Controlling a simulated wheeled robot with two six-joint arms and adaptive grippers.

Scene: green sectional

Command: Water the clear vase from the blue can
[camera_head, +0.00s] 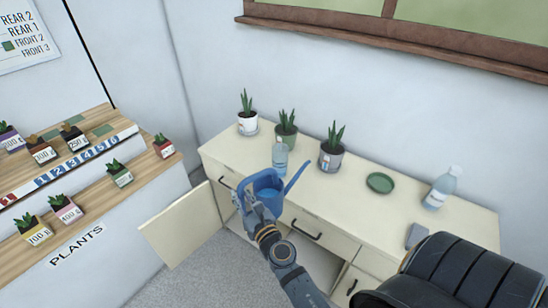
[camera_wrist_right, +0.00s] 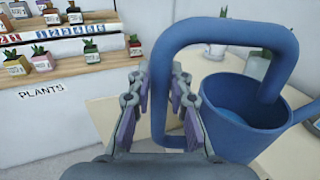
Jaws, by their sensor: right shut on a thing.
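The blue can (camera_head: 268,196) is held by my right gripper (camera_head: 248,203) in front of the cabinet's left part. In the right wrist view my right gripper (camera_wrist_right: 160,100) is shut on the can's upright handle bar. The blue can (camera_wrist_right: 232,125) looks roughly upright there, with a lighter blue surface inside, perhaps water. Its spout points up and right in the head view. No plain open vase is clear to me. A clear bottle-like vessel (camera_head: 280,157) stands just behind the can, and another (camera_head: 441,188) stands at the cabinet's right. My left gripper is out of view.
Several potted plants stand on the cream cabinet (camera_head: 335,212), with a green saucer (camera_head: 380,182) to their right. A cabinet door (camera_head: 180,228) hangs open at the left. A wooden plant shelf (camera_head: 85,190) stands at far left.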

